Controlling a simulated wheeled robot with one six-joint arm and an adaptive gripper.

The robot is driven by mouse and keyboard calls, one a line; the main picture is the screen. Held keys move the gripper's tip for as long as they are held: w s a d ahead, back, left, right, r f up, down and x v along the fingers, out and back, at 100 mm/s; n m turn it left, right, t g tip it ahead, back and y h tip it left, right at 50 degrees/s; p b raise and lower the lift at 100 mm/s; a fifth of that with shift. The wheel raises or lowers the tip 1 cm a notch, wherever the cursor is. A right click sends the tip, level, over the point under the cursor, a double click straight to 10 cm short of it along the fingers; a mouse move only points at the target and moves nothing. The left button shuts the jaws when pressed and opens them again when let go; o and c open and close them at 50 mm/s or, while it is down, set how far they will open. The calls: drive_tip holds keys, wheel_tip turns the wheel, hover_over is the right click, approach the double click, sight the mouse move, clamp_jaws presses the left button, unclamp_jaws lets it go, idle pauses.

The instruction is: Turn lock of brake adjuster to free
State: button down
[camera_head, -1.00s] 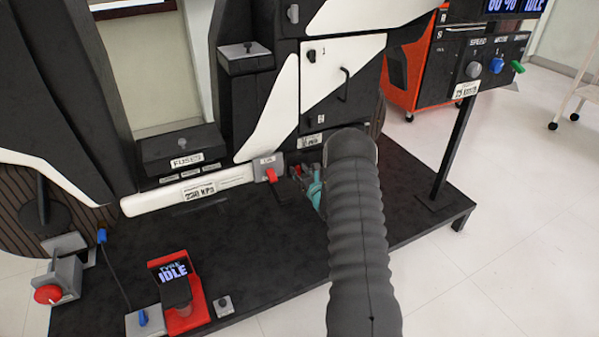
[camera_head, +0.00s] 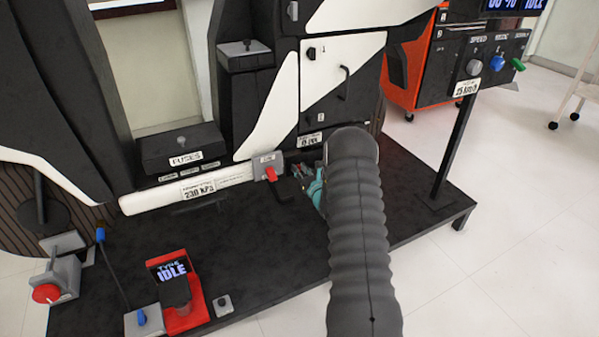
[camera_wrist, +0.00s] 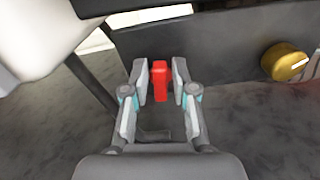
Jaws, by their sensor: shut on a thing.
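The brake adjuster appears to be the small grey box with a red lock lever (camera_head: 271,174) and a dark crank (camera_head: 284,193) at the foot of the black rig. A small label above the lever is too small to read. My gripper (camera_head: 304,176) is low beside it, mostly hidden behind my arm, with some teal parts showing. In the wrist view my gripper (camera_wrist: 160,82) has its two grey fingers on either side of the red lever (camera_wrist: 160,80), shut on it. The lever stands upright between the fingertips there. The dark crank (camera_wrist: 153,135) lies below it.
A yellow knob (camera_wrist: 285,62) is to the right in the wrist view. A fuse box (camera_head: 182,147), a red tyre unit (camera_head: 182,295) and a control post (camera_head: 455,150) stand on the black platform (camera_head: 250,250).

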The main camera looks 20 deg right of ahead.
drive_tip(key=shift+d+f+m+b, duration=0.15)
drive_tip(key=shift+m+b, duration=0.25)
drive_tip(key=shift+m, duration=2.3)
drive_tip(key=shift+d+f+m+b, duration=0.2)
drive_tip(key=shift+m+b, duration=0.2)
drive_tip(key=shift+m, duration=2.3)
drive_tip(key=shift+d+f+m+b, duration=0.15)
drive_tip(key=shift+m+b, duration=0.25)
drive_tip(key=shift+m, duration=2.3)
drive_tip(key=c, duration=1.2)
unclamp_jaws()
drive_tip(key=shift+o, duration=0.2)
